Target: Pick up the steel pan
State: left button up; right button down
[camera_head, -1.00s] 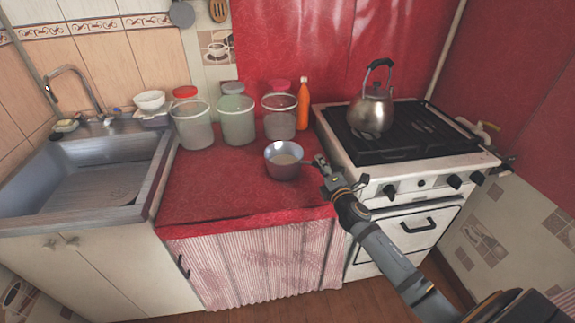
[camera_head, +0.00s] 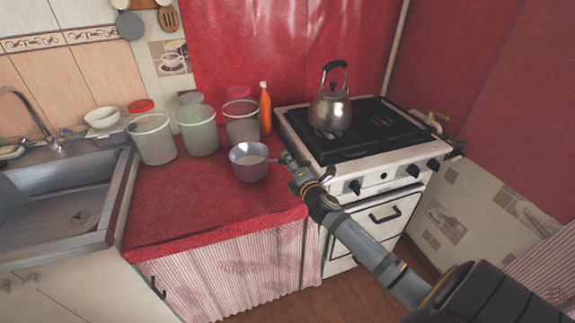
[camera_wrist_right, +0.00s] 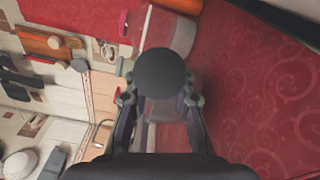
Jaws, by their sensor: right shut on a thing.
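The steel pan (camera_head: 249,168) is a small, deep grey pan, upright over the red counter, with its handle pointing right toward the stove. My right gripper (camera_head: 287,160) comes in from the lower right and is shut on that handle. I cannot tell whether the pan's base touches the counter. In the right wrist view, a dark round shape (camera_wrist_right: 163,73) lies between the fingertips, and I cannot tell which part of the pan it is. My left gripper is out of view.
Several clear jars, including one jar (camera_head: 153,143), and an orange bottle (camera_head: 265,110) stand behind the pan. A stove (camera_head: 378,150) with a kettle (camera_head: 330,112) is on the right. A sink (camera_head: 65,205) is on the left. The front of the red counter (camera_head: 190,205) is clear.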

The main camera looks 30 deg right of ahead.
notch_tip(320, 180, up, 5)
jog(key=shift+a+r+p, duration=0.1)
jog(key=shift+p, duration=0.55)
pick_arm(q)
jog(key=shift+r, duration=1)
pick_arm(e)
jog(key=shift+r, duration=1.1)
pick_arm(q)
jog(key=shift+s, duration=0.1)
